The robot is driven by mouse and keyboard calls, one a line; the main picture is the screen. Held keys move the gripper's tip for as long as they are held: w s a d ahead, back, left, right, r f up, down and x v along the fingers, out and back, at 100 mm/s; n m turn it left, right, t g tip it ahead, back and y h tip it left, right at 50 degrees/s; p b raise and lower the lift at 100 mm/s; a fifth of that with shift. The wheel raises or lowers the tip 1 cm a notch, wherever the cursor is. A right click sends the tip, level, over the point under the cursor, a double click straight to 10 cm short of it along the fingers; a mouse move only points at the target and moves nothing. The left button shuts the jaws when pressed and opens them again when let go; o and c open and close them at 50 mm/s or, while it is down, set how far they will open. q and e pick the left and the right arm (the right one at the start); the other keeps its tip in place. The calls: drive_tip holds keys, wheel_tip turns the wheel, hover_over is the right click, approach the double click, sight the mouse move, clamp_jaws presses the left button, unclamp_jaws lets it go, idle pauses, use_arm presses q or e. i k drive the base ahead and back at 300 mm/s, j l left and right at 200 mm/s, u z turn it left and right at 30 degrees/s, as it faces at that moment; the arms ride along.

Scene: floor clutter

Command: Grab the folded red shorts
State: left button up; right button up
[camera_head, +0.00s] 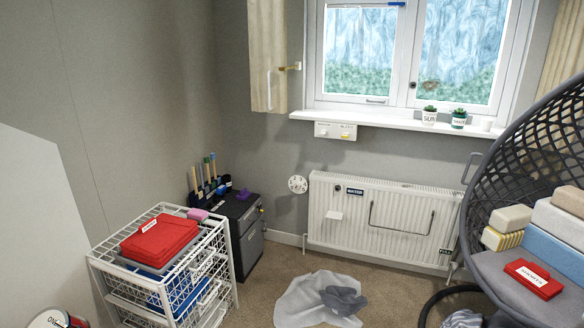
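A folded red cloth item (160,243) with a small white label lies flat on folded grey cloth on top of a white wire drawer unit (172,288) at the lower left. A second, smaller red item (534,281) with a white label lies on the grey seat of the hanging-style chair (479,262) at the right. I cannot read either label well enough to tell which one is the shorts. Neither of my grippers is in view.
A dark cabinet (250,246) stands behind the wire unit. A white cloth with a grey cloth (343,299) on it lies on the carpet. A white radiator (381,218) is under the window. Folded cloths (558,239) fill the chair's back. Carpet between wire unit and white cloth is clear.

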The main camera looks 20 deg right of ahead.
sight(535, 279)
drive_tip(key=i+l+z, duration=0.15)
drive_tip(key=i+z, duration=0.2)
drive_tip(key=i, duration=0.15)
drive_tip(key=i+z, duration=0.4)
drive_tip(key=i+j+z, duration=0.2)
drive_tip(key=i+z, duration=0.15)
drive_tip(key=i, duration=0.3)
